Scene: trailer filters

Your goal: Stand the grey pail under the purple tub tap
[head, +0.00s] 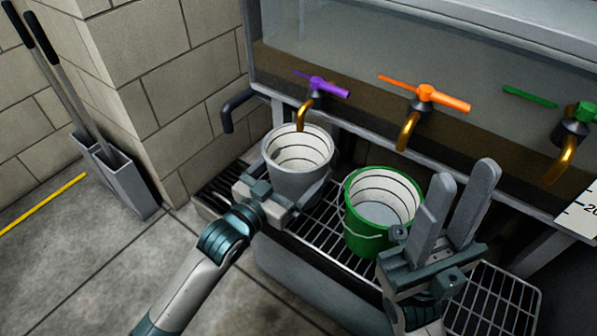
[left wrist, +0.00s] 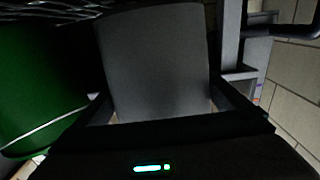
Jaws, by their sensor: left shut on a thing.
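The grey pail (head: 297,180) is upright below the purple tap (head: 318,87) in the head view, with the brass spout (head: 301,114) over the far part of its rim. My left gripper (head: 272,200) is shut on the near side of the pail. The grey pail (left wrist: 158,62) fills the middle of the left wrist view between the fingers. I cannot tell whether its base touches the grate (head: 318,232). My right gripper (head: 452,215) is open and empty, fingers pointing up, in front and right of the green pail.
A green pail (head: 361,232) stands on the grate just right of the grey pail. Orange (head: 425,93) and green (head: 581,112) taps are further right on the tank (head: 400,60). A dark pipe (head: 232,108) is left of the purple tap.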

